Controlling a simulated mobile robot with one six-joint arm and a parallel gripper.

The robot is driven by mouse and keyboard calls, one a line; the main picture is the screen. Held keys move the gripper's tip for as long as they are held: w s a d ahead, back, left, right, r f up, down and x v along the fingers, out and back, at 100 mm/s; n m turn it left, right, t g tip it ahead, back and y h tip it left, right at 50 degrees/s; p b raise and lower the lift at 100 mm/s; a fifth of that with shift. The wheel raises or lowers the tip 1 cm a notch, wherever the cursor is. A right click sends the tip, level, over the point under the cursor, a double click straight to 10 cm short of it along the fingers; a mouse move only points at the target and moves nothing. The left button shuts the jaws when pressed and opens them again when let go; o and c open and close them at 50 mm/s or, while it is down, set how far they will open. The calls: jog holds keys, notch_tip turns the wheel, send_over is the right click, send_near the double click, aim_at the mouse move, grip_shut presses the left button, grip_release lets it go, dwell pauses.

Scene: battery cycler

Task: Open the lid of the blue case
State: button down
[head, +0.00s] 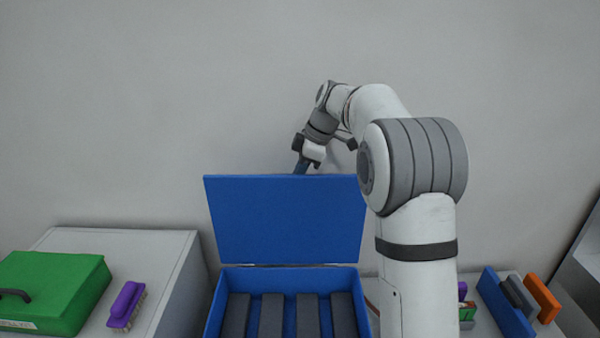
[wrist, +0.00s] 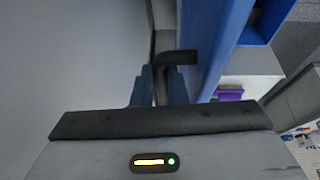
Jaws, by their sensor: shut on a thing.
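The blue case (head: 213,300) stands open in the head view, with several dark grey bars inside. Its lid (head: 285,220) stands up at the back, inner face towards the head camera. My gripper (head: 301,168) is at the top edge of the lid, partly hidden behind it. In the wrist view, the blue fingers of my gripper (wrist: 159,84) are shut on the dark lid handle (wrist: 180,57). The lid (wrist: 214,45) runs just right of the fingers there. The handle is hidden in the head view.
A green case (head: 55,285) and a purple brush (head: 126,304) lie on a grey surface at the left. At the right are a blue piece (head: 504,302), an orange piece (head: 542,298) and other small items. A plain wall (head: 130,110) is behind the lid.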

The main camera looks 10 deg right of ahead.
jog(key=shift+s+a+f, duration=0.1)
jog(key=shift+a+f, duration=0.05)
jog(key=shift+f, duration=0.2)
jog(key=c, duration=1.9)
grip_release()
jog(key=o, duration=0.3)
jog(key=shift+w+a, duration=0.2)
jog(key=shift+w, duration=0.1)
jog(key=shift+o, duration=0.7)
jog(key=shift+d, duration=0.15)
jog(key=shift+s+d+r, duration=0.1)
jog(key=shift+s+r, duration=0.05)
jog(key=shift+r, duration=0.05)
jog(key=shift+d+r, duration=0.1)
jog(key=shift+r, duration=0.2)
jog(key=b+v, duration=0.1)
jog(key=v, duration=0.6)
jog(key=shift+c, duration=0.5)
